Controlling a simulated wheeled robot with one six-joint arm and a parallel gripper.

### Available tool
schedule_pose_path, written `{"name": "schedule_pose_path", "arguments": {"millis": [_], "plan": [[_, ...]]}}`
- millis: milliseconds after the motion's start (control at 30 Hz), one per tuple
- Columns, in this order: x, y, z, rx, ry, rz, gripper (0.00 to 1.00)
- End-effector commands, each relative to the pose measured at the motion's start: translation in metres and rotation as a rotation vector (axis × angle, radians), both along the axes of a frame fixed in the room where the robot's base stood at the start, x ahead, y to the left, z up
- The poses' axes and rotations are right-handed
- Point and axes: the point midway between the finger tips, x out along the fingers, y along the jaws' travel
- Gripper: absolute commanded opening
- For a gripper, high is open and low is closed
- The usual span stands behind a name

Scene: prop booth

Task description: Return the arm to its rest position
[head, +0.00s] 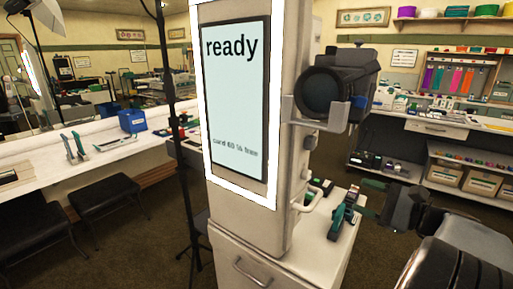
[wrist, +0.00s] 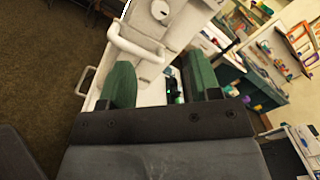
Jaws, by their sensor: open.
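My gripper (head: 358,202) is at the right of the head view, beside the white booth column (head: 285,130) and near its small counter (head: 312,255). In the wrist view its two green fingers (wrist: 160,82) stand wide apart, with nothing held between them. A white curved handle (wrist: 135,45) on the column lies just beyond the left finger. Small dark and green items on the counter show in the gap between the fingers. Whether a finger touches anything cannot be told.
The column carries a screen (head: 236,95) reading "ready" and a bracketed camera (head: 335,90). A drawer handle (head: 250,272) juts from the counter's front. A black stand (head: 172,120) rises to the left. Stools (head: 105,195) and a long bench stand further left; shelves are at the back right.

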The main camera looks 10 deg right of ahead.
Motion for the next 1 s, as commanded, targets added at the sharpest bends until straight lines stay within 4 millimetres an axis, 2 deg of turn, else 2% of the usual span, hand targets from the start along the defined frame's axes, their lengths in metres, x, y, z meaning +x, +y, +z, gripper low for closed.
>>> {"name": "schedule_pose_path", "arguments": {"millis": [67, 167, 233, 333, 433, 500, 600, 700, 800, 1000], "plan": [[0.003, -0.003, -0.007, -0.036, 0.018, -0.025, 0.57], [0.002, -0.005, -0.042, -0.145, 0.134, -0.047, 0.57], [-0.005, 0.0, -0.074, -0.272, 0.249, -0.041, 0.57], [-0.019, 0.028, -0.11, -0.554, 0.4, 0.074, 0.57], [-0.038, 0.059, -0.13, -0.913, 0.468, 0.27, 0.57], [-0.049, 0.076, -0.132, -1.185, 0.446, 0.426, 0.57], [-0.057, 0.096, -0.124, -1.521, 0.337, 0.621, 0.57], [-0.059, 0.117, -0.11, -1.747, 0.193, 0.759, 0.57], [-0.061, 0.139, -0.096, -1.871, 0.063, 0.85, 0.57], [-0.062, 0.177, -0.075, -1.932, -0.113, 0.92, 0.57]]}}
